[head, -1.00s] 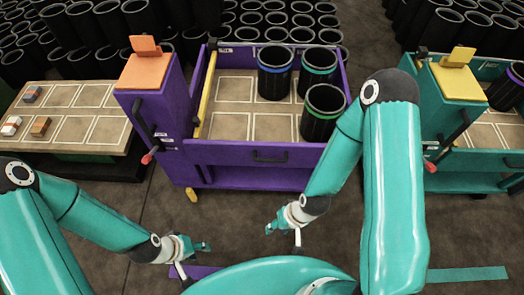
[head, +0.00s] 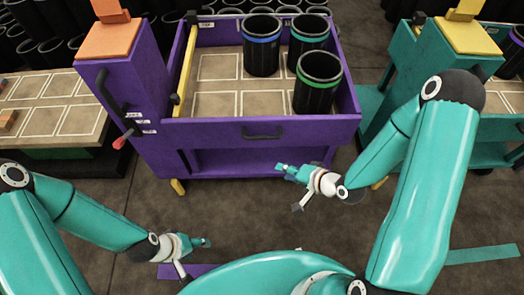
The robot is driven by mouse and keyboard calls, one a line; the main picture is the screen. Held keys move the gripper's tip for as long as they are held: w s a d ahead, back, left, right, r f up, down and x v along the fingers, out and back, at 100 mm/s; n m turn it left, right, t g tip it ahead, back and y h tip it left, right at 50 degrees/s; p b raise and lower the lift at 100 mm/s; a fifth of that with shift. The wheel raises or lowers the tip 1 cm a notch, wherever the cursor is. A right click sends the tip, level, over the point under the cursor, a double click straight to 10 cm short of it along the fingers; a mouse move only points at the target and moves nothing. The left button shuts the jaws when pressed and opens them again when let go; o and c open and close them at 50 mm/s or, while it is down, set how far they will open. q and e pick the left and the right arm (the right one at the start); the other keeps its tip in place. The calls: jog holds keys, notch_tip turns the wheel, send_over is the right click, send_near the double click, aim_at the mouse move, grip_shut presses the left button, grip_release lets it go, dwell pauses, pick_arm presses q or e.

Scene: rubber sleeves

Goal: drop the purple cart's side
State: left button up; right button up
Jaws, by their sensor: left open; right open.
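The purple cart (head: 340,128) stands ahead of me in the head view. Its near side panel (head: 210,132) is upright, with a black handle (head: 262,133) at its middle. A red-tipped lever (head: 124,140) is on the cart's left post, below a black bar handle (head: 108,90). Three black sleeves, with a blue (head: 262,52), a teal (head: 307,45) and a green band (head: 316,90), stand inside at the right. My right gripper (head: 289,188) is open and empty, below and right of the handle. My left gripper (head: 197,259) is open and empty, low over the floor.
A yellow bar (head: 184,70) runs along the cart's left inner edge. A bench (head: 45,138) with marked squares stands at left. A teal cart (head: 395,95) is close at right. Black sleeves crowd the back.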

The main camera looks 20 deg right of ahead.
aim_at(261, 138)
jog(key=d+m+t+y+b, duration=0.2)
jog(key=d+m+t+b, duration=0.25)
jog(key=b, duration=0.35)
jog(key=shift+m+t+y, duration=0.25)
jog(key=shift+t+y, duration=0.15)
jog(key=shift+t, duration=0.15)
jog(key=b+x, duration=0.3)
jog(key=x, duration=0.2)
jog(key=b+x, duration=0.4)
jog(key=x, duration=0.2)
jog(key=r+b+x, duration=0.1)
jog(key=b+x, duration=0.3)
jog(key=x, duration=0.2)
jog(key=shift+w+d, duration=0.2)
jog(key=shift+d, duration=0.05)
pick_arm(q)
notch_tip(261, 138, down, 22)
pick_arm(e)
grip_shut()
